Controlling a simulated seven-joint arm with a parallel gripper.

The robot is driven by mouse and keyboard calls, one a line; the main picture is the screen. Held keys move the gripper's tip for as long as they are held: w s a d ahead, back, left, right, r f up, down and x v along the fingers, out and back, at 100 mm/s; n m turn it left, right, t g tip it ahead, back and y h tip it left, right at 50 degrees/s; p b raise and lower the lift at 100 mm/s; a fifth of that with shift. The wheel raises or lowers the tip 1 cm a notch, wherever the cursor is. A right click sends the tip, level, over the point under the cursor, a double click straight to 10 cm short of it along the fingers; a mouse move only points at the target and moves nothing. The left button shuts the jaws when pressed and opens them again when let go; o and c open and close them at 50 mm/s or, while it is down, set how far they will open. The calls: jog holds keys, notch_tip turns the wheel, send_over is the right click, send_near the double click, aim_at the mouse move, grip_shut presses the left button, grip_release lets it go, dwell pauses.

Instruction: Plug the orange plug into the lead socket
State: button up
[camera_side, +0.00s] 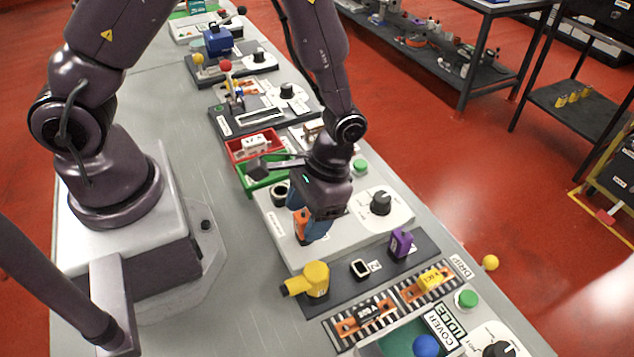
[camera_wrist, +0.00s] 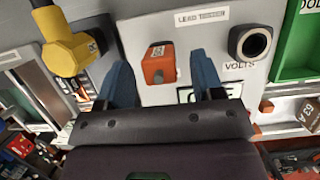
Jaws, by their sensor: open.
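The orange plug (camera_side: 300,222) is a small block on the pale grey panel, beside my blue fingertips in the side view. In the wrist view the orange plug (camera_wrist: 158,63) lies between my fingertips, with gaps on both sides. My gripper (camera_side: 314,228) points down over the panel; its two blue fingers stand apart and hold nothing in the wrist view (camera_wrist: 161,75). A round socket with a dark ring (camera_wrist: 250,41) is right of the plug, near a label that seems to begin with "LEAD". The socket (camera_side: 280,193) is partly hidden by my gripper in the side view.
A yellow connector (camera_side: 314,278) stands in front of my gripper, and left of it in the wrist view (camera_wrist: 66,50). A black dial (camera_side: 381,202) and a purple block (camera_side: 401,243) are to the right. Red (camera_side: 240,151) and green (camera_side: 252,184) bins are behind the panel.

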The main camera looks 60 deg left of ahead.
jog(key=v, duration=1.1)
jog(key=shift+r, duration=0.3)
jog(key=shift+w, duration=0.1)
jog(key=s+a+r+t, duration=0.4)
jog(key=r, duration=0.5)
jog(key=s+a+r+t, duration=0.4)
jog(key=s+r+t, duration=0.1)
jog(key=r, duration=0.3)
jog(key=shift+s+a+r+t, duration=0.25)
jog(key=shift+r+t, duration=0.05)
jog(key=shift+r, duration=0.1)
